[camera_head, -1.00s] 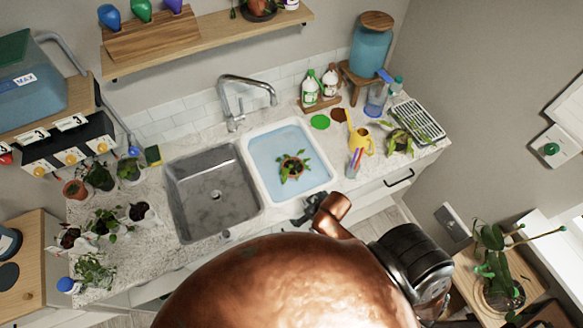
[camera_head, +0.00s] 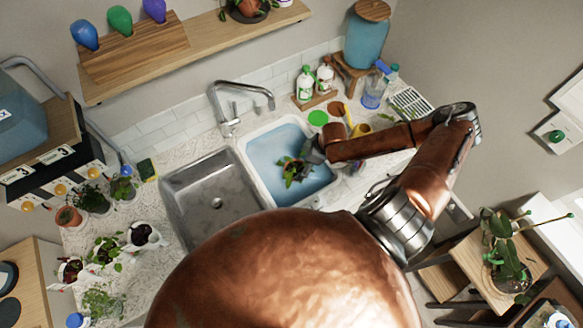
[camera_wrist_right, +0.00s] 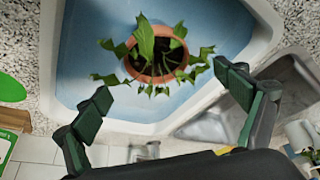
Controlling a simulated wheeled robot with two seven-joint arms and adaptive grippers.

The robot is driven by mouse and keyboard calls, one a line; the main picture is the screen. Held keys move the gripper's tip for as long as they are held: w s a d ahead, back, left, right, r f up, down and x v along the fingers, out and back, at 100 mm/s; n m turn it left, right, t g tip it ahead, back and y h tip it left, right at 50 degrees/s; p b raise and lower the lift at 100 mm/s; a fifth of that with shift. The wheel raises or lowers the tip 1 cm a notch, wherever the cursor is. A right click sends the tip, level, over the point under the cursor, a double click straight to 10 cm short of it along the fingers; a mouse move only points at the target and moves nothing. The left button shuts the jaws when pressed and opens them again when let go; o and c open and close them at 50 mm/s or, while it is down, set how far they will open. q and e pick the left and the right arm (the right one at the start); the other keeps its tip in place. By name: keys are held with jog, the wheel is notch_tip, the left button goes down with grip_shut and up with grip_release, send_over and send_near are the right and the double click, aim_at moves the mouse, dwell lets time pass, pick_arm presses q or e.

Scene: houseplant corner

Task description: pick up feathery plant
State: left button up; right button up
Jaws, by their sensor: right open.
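A leafy plant in a terracotta pot sits in the white basin; the plant (camera_head: 291,170) is partly covered by my right gripper in the head view. In the right wrist view the potted plant (camera_wrist_right: 157,52) shows pointed green leaves around dark soil. My right gripper (camera_head: 310,152) is open above the basin. In the right wrist view its fingers (camera_wrist_right: 168,90) are spread, with the pot between and beyond them, apart from it. A fine-leaved plant (camera_head: 102,302) stands at the counter's lower left. I cannot tell for certain which is the feathery plant. My left gripper is not in view.
The white basin (camera_head: 254,138) holds blue water beside an empty grey sink (camera_head: 212,200). A faucet (camera_head: 232,105) rises behind them. Bottles (camera_head: 305,84) and a yellow watering can (camera_head: 361,129) stand near the basin. Several pots crowd the counter's left end.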

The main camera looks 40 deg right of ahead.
aim_at(294, 170)
jog(key=shift+w+d+f, duration=0.15)
jog(key=shift+w+d, duration=0.05)
jog(key=shift+d, duration=0.05)
jog(key=shift+x, duration=1.2)
jog(key=p+x, duration=0.1)
jog(key=x, duration=0.3)
jog(key=shift+s+a+f+p, duration=0.1)
jog(key=shift+s+f+p, duration=0.05)
jog(key=shift+p, duration=0.2)
jog(key=shift+f, duration=0.25)
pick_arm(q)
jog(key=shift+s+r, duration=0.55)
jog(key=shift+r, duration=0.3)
pick_arm(e)
jog(key=c, duration=1.7)
